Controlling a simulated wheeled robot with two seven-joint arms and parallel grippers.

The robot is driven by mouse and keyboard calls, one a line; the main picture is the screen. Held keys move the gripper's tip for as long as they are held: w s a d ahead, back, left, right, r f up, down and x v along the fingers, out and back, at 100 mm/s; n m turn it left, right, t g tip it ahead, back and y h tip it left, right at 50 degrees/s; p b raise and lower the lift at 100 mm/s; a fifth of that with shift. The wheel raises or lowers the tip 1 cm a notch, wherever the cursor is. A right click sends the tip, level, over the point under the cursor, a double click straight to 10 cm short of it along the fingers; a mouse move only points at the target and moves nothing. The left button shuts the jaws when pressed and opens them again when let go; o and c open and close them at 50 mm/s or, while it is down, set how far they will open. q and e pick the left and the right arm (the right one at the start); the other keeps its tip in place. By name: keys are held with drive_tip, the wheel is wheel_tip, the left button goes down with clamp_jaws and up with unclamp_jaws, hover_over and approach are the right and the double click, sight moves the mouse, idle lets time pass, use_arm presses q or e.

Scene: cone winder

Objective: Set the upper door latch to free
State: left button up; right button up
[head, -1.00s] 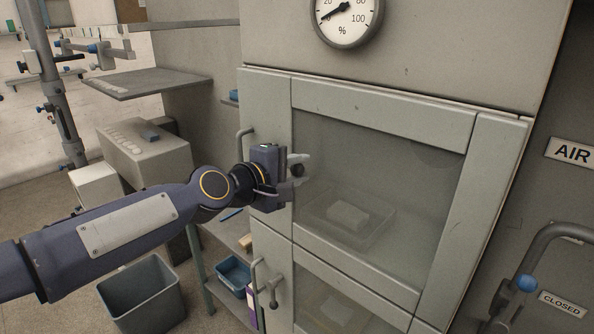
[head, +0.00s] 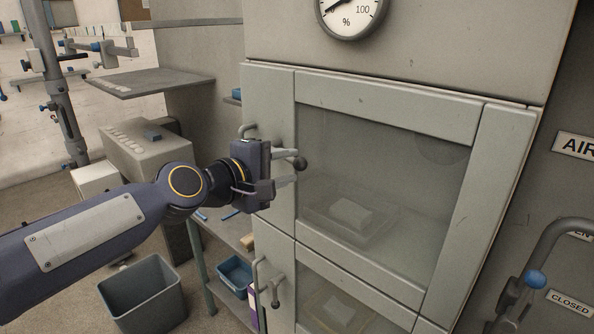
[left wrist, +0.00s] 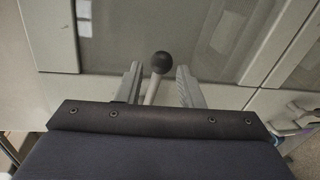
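The upper door (head: 385,105) of the grey cabinet has a window and looks closed. Its latch is a pale lever with a black ball knob (head: 299,163), by the window's left edge. In the head view the knob end points right; the pivot is hidden behind my gripper. My left gripper (head: 288,168) is at the latch with its fingers apart. In the left wrist view the lever and its black knob (left wrist: 161,62) stand between the two fingers, with a gap on each side. My right gripper is not in view.
A bar handle (head: 246,130) is on the upper door, behind my gripper. The lower door has its own latch (head: 274,290) and a bar handle (head: 256,272). A grey bin (head: 145,290) is below left.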

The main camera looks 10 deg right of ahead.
use_arm(q)
drive_tip(key=b+v, duration=0.1)
drive_tip(key=v, duration=0.2)
drive_tip(key=shift+s+a, duration=0.2)
drive_tip(key=s+a+f+m+g+y, duration=0.1)
drive_tip(key=s+a+f+m+y, duration=0.15)
drive_tip(key=s+a+f, duration=0.55)
drive_tip(key=s+a+f+m+y, duration=0.2)
drive_tip(key=s+a+f+y, duration=0.3)
drive_tip(key=a, duration=0.6)
drive_tip(key=s+a+f+m+g, duration=0.1)
drive_tip(key=s+a+f, duration=0.2)
drive_tip(key=s+f, duration=0.3)
drive_tip(key=s+a+f+m+g+y, duration=0.1)
drive_tip(key=s+a+f+g, duration=0.1)
drive_tip(key=s+a+f, duration=0.2)
drive_tip(key=s+f, duration=0.3)
drive_tip(key=shift+s+a+m, duration=0.25)
drive_tip(key=shift+m, duration=0.1)
drive_tip(key=shift+f, duration=0.1)
